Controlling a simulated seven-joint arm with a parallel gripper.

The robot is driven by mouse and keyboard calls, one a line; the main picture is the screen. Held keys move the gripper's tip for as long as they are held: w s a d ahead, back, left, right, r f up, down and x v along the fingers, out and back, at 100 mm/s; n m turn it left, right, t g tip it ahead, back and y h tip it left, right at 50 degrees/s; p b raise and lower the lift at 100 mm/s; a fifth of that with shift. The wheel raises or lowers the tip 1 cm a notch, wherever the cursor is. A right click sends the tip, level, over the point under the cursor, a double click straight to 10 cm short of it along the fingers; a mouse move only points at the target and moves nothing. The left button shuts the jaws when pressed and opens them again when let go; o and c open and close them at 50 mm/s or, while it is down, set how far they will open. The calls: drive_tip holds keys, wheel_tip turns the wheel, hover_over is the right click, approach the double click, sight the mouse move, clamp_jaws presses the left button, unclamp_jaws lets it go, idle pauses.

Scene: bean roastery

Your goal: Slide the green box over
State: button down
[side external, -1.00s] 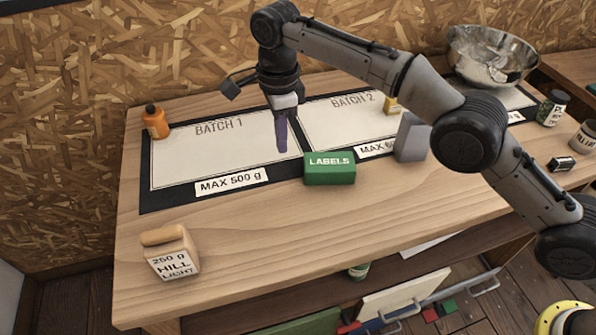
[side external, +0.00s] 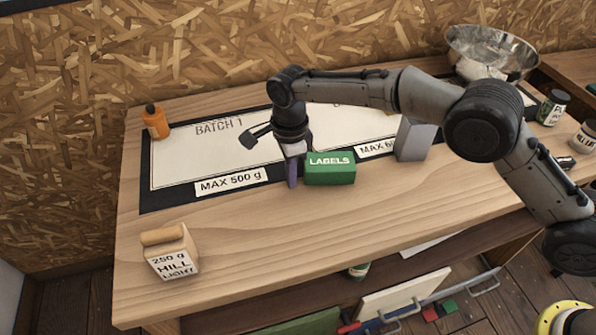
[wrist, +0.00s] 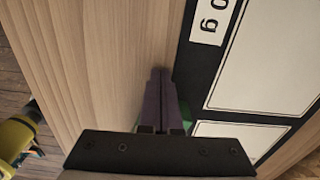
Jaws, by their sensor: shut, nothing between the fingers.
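The green box (side external: 330,168), marked LABELS, lies on the table at the front edge of the dark mat, between the two batch panels. My gripper (side external: 292,182) is shut and empty, pointing down close beside the left end of the box, with its purple fingers low near the table. I cannot tell whether the fingers touch the box. In the wrist view, my shut gripper (wrist: 160,75) hides most of the green box (wrist: 205,127); only slivers of green show at either side of the fingers.
A grey block (side external: 413,139) stands to the right of the box. A HILL LIGHT bag (side external: 172,254) is at the front left, an orange bottle (side external: 155,121) at the back left. The metal bowl (side external: 490,52) is at the back right. The wood in front of the box is clear.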

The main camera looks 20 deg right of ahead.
sight(327, 162)
drive_tip(key=shift+d, duration=0.8)
drive_tip(key=d, duration=0.6)
drive_tip(key=shift+w+d, duration=0.2)
drive_tip(key=shift+d, duration=0.1)
